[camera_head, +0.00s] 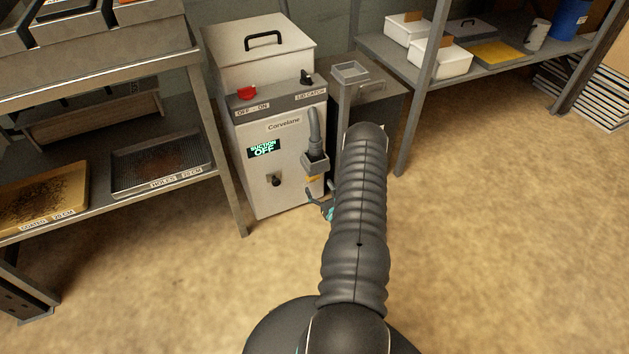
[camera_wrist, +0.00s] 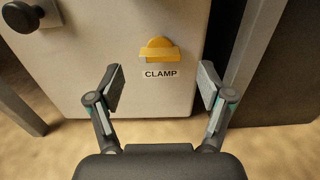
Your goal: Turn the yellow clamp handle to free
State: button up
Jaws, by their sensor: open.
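The yellow clamp handle (camera_wrist: 160,50) shows in the wrist view on the pale front of the machine, above a label reading CLAMP (camera_wrist: 161,74). Its bar lies level across a rounded yellow part. In the head view only a bit of the handle (camera_head: 313,179) shows beside my arm. My gripper (camera_wrist: 160,88) is open, its two fingers spread to the left and right below the handle, with nothing between them. The handle is apart from the fingers. In the head view my arm hides most of my gripper (camera_head: 322,203).
Left is a shelf with a mesh tray (camera_head: 160,160). A grey stand (camera_head: 372,95) is at the right. The floor in front is clear.

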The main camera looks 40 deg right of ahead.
aim_at(314, 179)
jog(key=shift+x, duration=2.2)
jog(key=c, duration=1.2)
jog(key=shift+o, duration=0.2)
